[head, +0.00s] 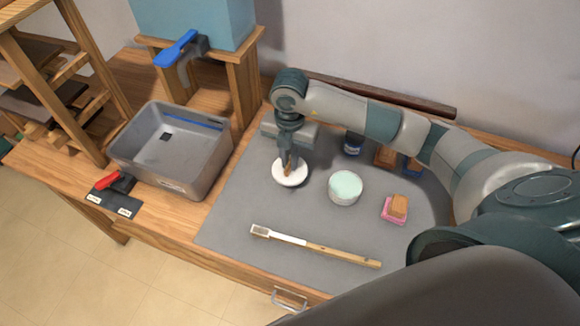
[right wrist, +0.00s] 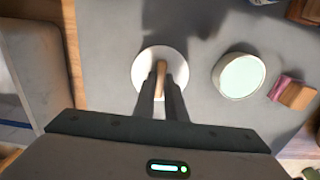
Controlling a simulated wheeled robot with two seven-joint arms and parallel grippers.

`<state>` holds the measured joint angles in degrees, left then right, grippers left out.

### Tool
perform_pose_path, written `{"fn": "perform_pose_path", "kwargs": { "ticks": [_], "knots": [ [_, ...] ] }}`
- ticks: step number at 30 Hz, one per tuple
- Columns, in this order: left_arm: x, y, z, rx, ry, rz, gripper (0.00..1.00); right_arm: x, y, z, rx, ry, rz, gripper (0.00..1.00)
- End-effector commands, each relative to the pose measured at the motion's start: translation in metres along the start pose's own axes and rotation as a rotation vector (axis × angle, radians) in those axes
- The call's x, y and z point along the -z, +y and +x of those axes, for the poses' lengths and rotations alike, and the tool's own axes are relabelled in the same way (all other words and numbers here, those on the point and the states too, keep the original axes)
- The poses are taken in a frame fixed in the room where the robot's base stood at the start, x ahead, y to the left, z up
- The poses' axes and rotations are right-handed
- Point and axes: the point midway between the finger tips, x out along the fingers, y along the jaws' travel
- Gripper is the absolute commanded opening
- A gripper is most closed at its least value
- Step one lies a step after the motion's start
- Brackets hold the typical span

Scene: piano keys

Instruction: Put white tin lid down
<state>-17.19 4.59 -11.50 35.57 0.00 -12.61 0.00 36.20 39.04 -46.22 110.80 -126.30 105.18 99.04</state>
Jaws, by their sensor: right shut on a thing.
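The white tin lid (head: 290,176) is a round white disc with a wooden knob or handle in its middle. My right gripper (head: 289,163) points down over it and is shut on that wooden handle. In the right wrist view the lid (right wrist: 148,68) lies beneath my right gripper's two fingers (right wrist: 161,80). I cannot tell whether the lid touches the grey mat (head: 235,215). The open round white tin (head: 345,187), pale green inside, stands to the right of the lid, apart from it; it also shows in the right wrist view (right wrist: 239,75). My left gripper is not in view.
A wooden-handled brush (head: 315,246) lies in front of the lid. A pink-and-orange block pair (head: 394,208) sits right of the tin. A dark jar (head: 353,144) stands behind. A grey basin (head: 172,150) is at left. Mat space between lid and brush is clear.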

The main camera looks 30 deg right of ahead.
Motion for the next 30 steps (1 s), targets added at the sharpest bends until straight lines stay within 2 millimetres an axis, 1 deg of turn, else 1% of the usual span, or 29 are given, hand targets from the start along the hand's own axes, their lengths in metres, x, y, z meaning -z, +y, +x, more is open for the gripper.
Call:
{"fn": "perform_pose_path", "kwargs": {
  "ticks": [5,8,12,15,28,29,30],
  "knots": [
    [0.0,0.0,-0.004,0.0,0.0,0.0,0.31,0.0,-0.001,0.004,0.002,0.002,0.001,0.0],
    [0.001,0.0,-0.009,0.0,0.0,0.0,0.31,0.001,-0.001,0.013,0.003,0.002,0.001,0.0],
    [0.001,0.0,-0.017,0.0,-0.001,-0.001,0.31,0.001,-0.001,0.03,0.003,0.003,0.001,0.0],
    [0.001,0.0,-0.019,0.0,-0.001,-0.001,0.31,0.0,-0.001,0.038,0.001,0.001,0.001,0.0],
    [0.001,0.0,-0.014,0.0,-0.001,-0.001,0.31,0.0,-0.001,0.044,0.0,0.0,0.0,0.0],
    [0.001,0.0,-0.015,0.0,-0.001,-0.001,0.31,0.0,-0.001,0.043,0.0,0.0,0.0,0.16],
    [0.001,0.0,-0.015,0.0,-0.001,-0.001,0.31,0.0,-0.001,0.043,0.0,0.0,0.0,0.25]
  ]
}}
